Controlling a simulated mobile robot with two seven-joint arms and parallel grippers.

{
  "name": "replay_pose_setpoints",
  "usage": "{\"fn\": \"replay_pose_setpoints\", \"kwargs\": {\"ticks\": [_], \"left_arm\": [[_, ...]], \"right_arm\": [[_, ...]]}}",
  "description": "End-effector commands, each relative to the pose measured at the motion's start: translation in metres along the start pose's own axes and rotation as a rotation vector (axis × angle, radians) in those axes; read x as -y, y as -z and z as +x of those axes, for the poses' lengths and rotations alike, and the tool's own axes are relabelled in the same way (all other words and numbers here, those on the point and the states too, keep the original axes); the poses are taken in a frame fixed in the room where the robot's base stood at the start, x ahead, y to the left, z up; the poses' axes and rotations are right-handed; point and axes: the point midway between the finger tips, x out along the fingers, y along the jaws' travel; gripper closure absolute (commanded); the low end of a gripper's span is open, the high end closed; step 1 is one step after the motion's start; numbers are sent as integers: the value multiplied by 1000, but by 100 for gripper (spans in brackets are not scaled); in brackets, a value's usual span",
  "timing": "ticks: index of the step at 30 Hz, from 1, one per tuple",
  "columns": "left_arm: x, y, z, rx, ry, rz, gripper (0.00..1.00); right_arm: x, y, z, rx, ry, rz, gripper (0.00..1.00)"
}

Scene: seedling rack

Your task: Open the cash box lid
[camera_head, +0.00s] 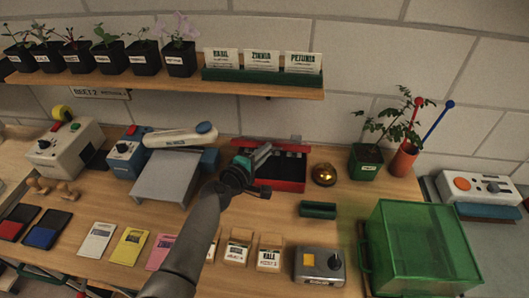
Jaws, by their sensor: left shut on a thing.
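The red cash box (288,186) stands at the back middle of the counter, near the wall. Its dark inside shows on the right, so the lid (270,140) stands raised, with its red edge along the back. My left gripper (257,158) reaches in from below, over the left part of the box. It is shut, apparently on the lid; the exact contact is hidden by the gripper itself. My arm and gripper cover the box's left side. My right gripper is not in view.
A gold bell (324,174) and a potted plant (366,161) stand right of the box. A grey sloped device (168,178) stands left. A shelf (200,84) hangs above.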

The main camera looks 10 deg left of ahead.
Motion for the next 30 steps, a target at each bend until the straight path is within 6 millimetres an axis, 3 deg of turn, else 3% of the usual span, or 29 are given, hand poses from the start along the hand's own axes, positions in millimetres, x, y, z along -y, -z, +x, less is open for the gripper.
{"fn": "replay_pose_setpoints", "kwargs": {"ticks": [2,3,9,20,30], "left_arm": [[-3,1,0,-3,-6,3,100],[-3,1,0,-3,-6,3,83],[-2,1,0,-2,-4,2,60],[0,0,-4,-1,1,0,60],[-1,0,-51,-1,1,2,60]], "right_arm": [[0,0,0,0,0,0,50],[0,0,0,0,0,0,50],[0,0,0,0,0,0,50],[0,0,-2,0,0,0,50],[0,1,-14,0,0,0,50]]}}
